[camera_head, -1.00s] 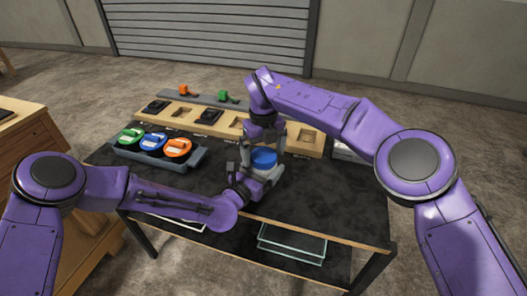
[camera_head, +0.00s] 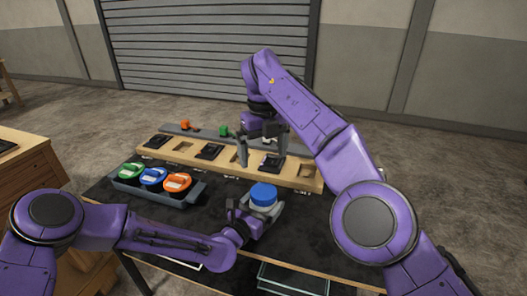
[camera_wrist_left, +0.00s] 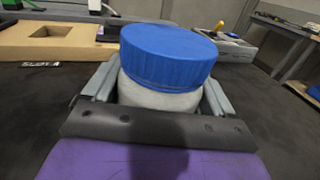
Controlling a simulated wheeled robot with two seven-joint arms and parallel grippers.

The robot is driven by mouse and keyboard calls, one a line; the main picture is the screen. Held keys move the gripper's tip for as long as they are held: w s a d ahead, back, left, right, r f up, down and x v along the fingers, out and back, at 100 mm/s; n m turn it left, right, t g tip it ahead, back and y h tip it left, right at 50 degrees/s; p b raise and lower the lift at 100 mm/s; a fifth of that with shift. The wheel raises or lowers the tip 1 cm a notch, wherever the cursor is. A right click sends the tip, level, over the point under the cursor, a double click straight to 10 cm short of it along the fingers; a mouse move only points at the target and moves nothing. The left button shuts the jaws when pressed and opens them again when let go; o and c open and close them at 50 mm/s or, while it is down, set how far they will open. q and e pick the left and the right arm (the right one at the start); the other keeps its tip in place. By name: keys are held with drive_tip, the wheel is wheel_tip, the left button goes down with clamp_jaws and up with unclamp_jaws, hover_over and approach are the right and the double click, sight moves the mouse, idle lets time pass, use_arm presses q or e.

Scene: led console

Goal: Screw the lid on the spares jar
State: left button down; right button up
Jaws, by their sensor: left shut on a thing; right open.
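The spares jar is a whitish, round jar (camera_wrist_left: 158,92) standing on the dark table top. How tightly the lid is screwed cannot be told. My left gripper (camera_head: 262,211) is shut around the jar body, below the lid, with one finger on each side.
A wooden board (camera_head: 300,172) with square recesses and dark modules runs along the back. A grey tray (camera_head: 192,197) with green, blue and orange round items stands at the left. Small orange and green pieces sit on a grey strip (camera_head: 205,132) behind. Dark table top around the jar is clear.

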use_arm(q)
unclamp_jaws()
drive_tip(key=b+v, duration=0.2)
drive_tip(key=v, duration=0.8)
drive_tip(key=shift+s+a, duration=0.15)
drive_tip(key=shift+s, duration=0.05)
drive_tip(key=shift+f, duration=0.1)
